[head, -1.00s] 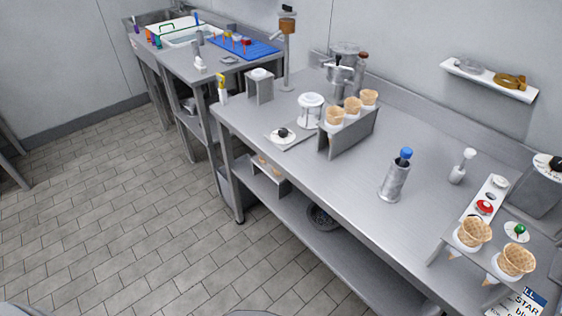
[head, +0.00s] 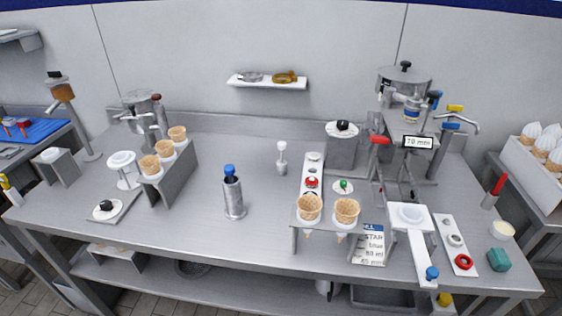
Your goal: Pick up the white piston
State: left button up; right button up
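I cannot tell for sure which thing is the white piston. A small upright white piece with a round knob on a thin stem (head: 282,157) stands alone near the middle of the steel table. Flat white discs with knobs also show: a black-knobbed one (head: 341,129) on a grey block, another black-knobbed one (head: 104,209) on a plate at the left, and a green-knobbed one (head: 343,187) near the cones. Neither of my grippers shows in the head view.
The steel table (head: 265,240) has bare room around its middle. A metal cylinder with a blue top (head: 233,192) stands left of centre. A rack of cones (head: 166,170) is at the left, two cones (head: 328,210) at the front. A press with a "70 mm" sign (head: 408,125) stands right.

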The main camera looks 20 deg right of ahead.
aim_at(282, 146)
jog(key=z, duration=0.9)
